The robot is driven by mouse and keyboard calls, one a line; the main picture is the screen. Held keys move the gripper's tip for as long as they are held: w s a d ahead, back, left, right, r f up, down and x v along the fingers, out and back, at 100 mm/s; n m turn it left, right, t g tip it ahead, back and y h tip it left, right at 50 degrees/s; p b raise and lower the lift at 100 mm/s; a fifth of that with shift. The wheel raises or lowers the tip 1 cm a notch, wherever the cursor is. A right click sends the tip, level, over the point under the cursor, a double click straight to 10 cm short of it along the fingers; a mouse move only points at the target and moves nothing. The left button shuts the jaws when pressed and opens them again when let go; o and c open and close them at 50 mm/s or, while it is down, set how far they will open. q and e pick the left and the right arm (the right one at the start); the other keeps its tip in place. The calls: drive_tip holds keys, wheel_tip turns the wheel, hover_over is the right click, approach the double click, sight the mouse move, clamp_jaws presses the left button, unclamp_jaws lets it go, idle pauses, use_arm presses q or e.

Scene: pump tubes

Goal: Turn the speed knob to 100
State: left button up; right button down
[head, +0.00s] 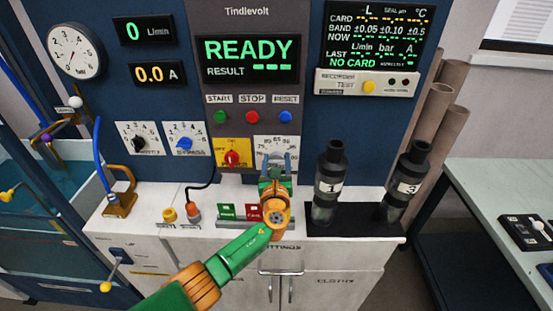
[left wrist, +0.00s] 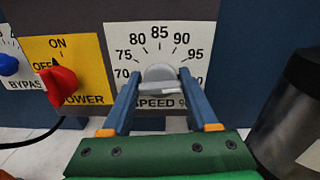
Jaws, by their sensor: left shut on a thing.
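The speed knob (left wrist: 160,76) is a grey round knob on a white dial plate (left wrist: 117,42), seen in the left wrist view. The plate shows 70, 75, 80, 85, 90 and 95 in an arc above it; the lower right of the scale is hidden by a finger. My left gripper (left wrist: 157,88) has its blue fingers on both sides of the knob and is shut on it. I cannot tell which number the knob points at. In the head view my left gripper (head: 277,160) covers the knob, under the plate's upper edge (head: 275,142).
The red power knob (left wrist: 61,86) on its yellow plate is close on the left. Dark cylinders 1 (head: 328,185) and 3 (head: 403,184) stand to the right. Green, red and blue buttons sit above. The display (head: 248,58) reads READY; flow shows 0 and current 0.0.

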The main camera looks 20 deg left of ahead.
sight(277, 164)
use_arm(q)
drive_tip(key=shift+m, duration=0.6)
drive_tip(key=o, duration=1.4)
drive_tip(key=shift+s, duration=0.15)
drive_tip(key=p+v, duration=0.2)
drive_tip(key=v, duration=0.5)
